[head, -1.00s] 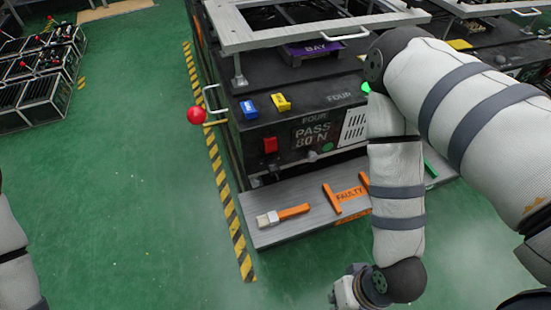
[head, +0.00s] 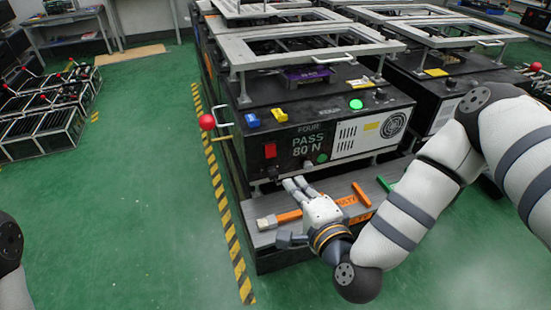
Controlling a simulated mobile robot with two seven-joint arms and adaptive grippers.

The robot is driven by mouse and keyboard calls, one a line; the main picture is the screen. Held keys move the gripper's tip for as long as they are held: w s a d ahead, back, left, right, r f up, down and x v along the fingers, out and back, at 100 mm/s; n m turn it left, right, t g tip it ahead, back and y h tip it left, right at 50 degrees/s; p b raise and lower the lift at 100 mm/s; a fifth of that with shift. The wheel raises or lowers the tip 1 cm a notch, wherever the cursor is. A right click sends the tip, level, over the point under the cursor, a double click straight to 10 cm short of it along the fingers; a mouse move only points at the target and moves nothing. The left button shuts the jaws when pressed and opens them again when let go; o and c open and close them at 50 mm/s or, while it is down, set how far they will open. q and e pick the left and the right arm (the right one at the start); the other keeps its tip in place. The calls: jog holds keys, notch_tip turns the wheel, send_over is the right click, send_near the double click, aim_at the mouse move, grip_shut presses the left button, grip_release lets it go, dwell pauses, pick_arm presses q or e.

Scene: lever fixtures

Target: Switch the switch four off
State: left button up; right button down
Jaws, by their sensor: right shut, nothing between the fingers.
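A black box unit labelled FOUR, with PASS 80 N (head: 308,145) on its front, stands in the middle. A lever with a red ball (head: 207,122) sticks out at its left side. I cannot tell which of these is the switch. My right gripper (head: 296,186) is shut and empty, low in front of the front face, over the shelf. It appears apart from the lever and red part. My left gripper is out of view; only part of my left arm shows.
A grey shelf (head: 262,240) in front of the unit holds a brush (head: 267,221) and orange parts. A grey frame (head: 300,55) stands over the unit. Similar units stand right and behind.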

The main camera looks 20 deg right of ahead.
aim_at(271, 152)
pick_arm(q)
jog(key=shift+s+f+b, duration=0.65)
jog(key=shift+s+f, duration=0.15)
pick_arm(e)
jog(key=w+f, duration=0.1)
jog(key=w, duration=0.7)
jog(key=w+f, duration=0.1)
jog(key=w, duration=0.4)
jog(key=shift+w+a+f, duration=0.1)
jog(key=shift+a+f, duration=0.15)
jog(key=shift+f, duration=0.05)
